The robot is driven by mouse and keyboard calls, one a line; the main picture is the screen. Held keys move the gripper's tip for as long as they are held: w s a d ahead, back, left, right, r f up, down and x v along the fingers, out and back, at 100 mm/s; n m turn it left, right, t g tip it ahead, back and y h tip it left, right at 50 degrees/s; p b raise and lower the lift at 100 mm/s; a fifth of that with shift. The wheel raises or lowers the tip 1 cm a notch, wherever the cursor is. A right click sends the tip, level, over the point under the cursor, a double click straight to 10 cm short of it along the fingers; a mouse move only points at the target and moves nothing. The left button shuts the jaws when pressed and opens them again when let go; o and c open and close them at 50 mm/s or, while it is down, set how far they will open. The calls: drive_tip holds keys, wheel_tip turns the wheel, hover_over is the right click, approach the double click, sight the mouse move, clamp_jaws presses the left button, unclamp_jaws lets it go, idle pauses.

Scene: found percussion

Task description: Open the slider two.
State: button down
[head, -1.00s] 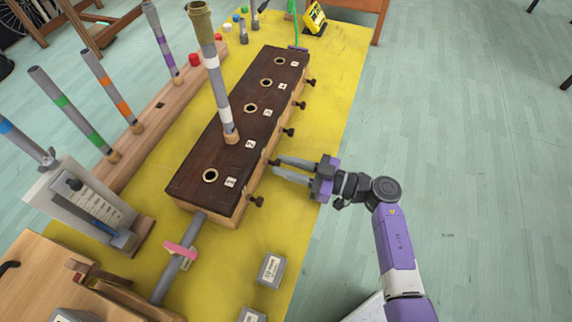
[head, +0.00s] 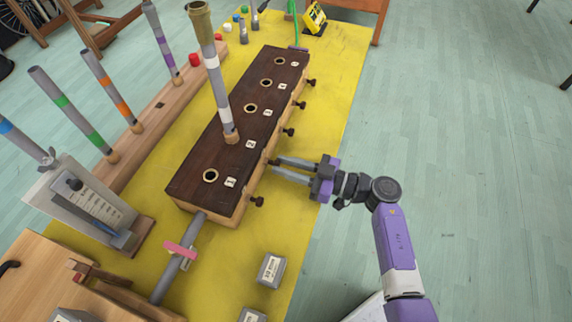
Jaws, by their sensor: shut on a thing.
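A long box with a dark wooden top (head: 192,182) and pale sides stands on the yellow table covering. Its top has a row of ringed holes with small white number labels. Dark slider knobs stick out along its right side. My gripper (head: 276,165) reaches in from the right, level, with its fingers at the second knob from the near end. It is shut on this knob, slider two, which is mostly hidden between the fingertips. A grey tube with a white band and an olive top (head: 214,75) stands upright in the second hole, beside this knob.
The neighbouring near knob (head: 258,201) and the third knob (head: 289,132) stick out on either side of my gripper. A grey pipe with a pink clamp (head: 180,249) meets the box's near end. Small grey blocks (head: 271,269) lie nearby. Floor to the right is clear.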

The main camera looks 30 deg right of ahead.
sight(279, 164)
idle(0.5)
drive_tip(key=shift+p+v, duration=0.95)
drive_tip(key=shift+p, duration=0.05)
drive_tip(key=shift+s+d, duration=0.35)
drive_tip(key=shift+s, duration=0.1)
drive_tip(key=c, duration=1.2)
unclamp_jaws()
drive_tip(key=shift+c, duration=0.2)
drive_tip(key=v, duration=0.7)
drive_tip(key=shift+s+d, duration=0.2)
drive_tip(key=shift+s, duration=0.1)
